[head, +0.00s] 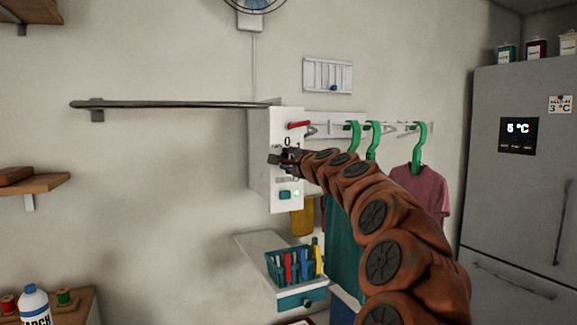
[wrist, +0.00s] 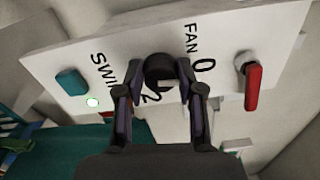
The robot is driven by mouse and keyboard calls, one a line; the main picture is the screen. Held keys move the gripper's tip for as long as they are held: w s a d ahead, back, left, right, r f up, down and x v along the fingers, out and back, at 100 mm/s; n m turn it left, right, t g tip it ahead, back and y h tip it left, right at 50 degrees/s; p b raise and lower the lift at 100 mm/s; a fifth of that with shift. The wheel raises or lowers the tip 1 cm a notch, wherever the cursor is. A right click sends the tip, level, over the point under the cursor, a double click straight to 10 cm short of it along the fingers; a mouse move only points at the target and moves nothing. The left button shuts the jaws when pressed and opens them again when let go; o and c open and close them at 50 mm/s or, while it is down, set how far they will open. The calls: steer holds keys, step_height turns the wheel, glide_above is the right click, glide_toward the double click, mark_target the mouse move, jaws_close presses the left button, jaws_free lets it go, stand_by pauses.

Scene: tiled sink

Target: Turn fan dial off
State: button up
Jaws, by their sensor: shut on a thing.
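The white control box (head: 286,128) is fixed to the wall. Its front panel (wrist: 225,40) carries the words FAN and SWI…, with a 0 and a 2. The round black fan dial (wrist: 160,68) sits between the labels and has a small pale mark on its lower edge. I cannot tell surely which number it points at. My gripper (wrist: 160,92) is shut on the dial, one finger on each side. In the head view my gripper (head: 285,157) is at the panel's middle and hides the dial.
A red lever (wrist: 252,88) and a teal switch (wrist: 71,81) with a lit lamp (wrist: 92,102) flank the dial. A fan (head: 255,4) hangs above. A rail (head: 175,104) runs left of the box. Green hangers (head: 419,150) hang right, and a crate (head: 285,282) stands below.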

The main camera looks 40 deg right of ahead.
steer(key=shift+f+n+b, duration=0.15)
steer(key=shift+n+b, duration=0.3)
steer(key=shift+n, duration=0.35)
steer(key=o, duration=1.2)
steer(key=shift+c, duration=0.2)
steer(key=v, duration=1.2)
